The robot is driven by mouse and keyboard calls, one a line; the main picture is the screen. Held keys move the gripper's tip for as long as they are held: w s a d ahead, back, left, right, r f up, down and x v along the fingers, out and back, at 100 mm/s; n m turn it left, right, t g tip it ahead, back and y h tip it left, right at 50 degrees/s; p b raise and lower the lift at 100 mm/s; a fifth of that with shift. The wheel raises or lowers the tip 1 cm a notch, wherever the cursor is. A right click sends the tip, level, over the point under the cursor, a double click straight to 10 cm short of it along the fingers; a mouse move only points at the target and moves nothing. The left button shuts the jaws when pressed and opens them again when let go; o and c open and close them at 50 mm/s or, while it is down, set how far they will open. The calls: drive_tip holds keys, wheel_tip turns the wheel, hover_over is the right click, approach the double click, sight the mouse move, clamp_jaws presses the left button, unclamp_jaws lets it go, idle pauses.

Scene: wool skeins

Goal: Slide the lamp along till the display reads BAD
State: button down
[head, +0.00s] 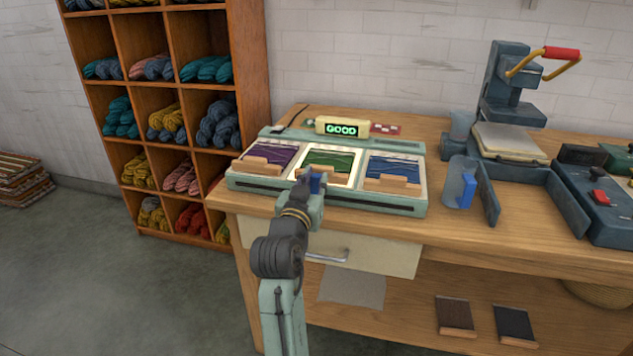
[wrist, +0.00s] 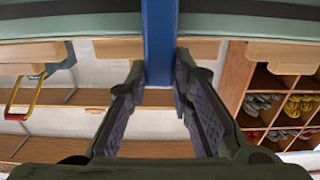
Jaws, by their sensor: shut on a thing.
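The pale green inspection box (head: 376,206) lies on the bench with three bays, holding purple skeins (head: 270,154), green skeins (head: 330,161) and blue skeins (head: 396,168). A bright white lit frame, the lamp (head: 352,176), surrounds the middle bay with the green skeins. The display (head: 341,128) behind the box reads GOOD in green letters. My gripper (head: 314,179) is at the front edge of the middle bay, shut on a blue handle (head: 319,184). In the wrist view, the blue handle (wrist: 159,45) stands upright between the fingers (wrist: 160,88). The fingers hide part of it.
A wooden shelf (head: 250,70) of wool stands at left. A drawer (head: 370,253) is below.

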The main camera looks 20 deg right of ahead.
drive_tip(key=w+a, duration=0.3)
drive_tip(key=a, duration=0.1)
drive_tip(key=w+a+b, duration=0.1)
drive_tip(key=w+a, duration=0.2)
drive_tip(key=a, duration=0.2)
drive_tip(key=w+a+b, duration=0.1)
drive_tip(key=w+a, duration=0.2)
drive_tip(key=a, duration=0.1)
drive_tip(key=shift+w+a, duration=0.1)
drive_tip(key=shift+a, duration=0.3)
drive_tip(key=c, duration=1.5)
unclamp_jaws()
drive_tip(key=shift+w+a, duration=0.1)
drive_tip(key=shift+o, duration=0.5)
drive_tip(key=v, duration=1.2)
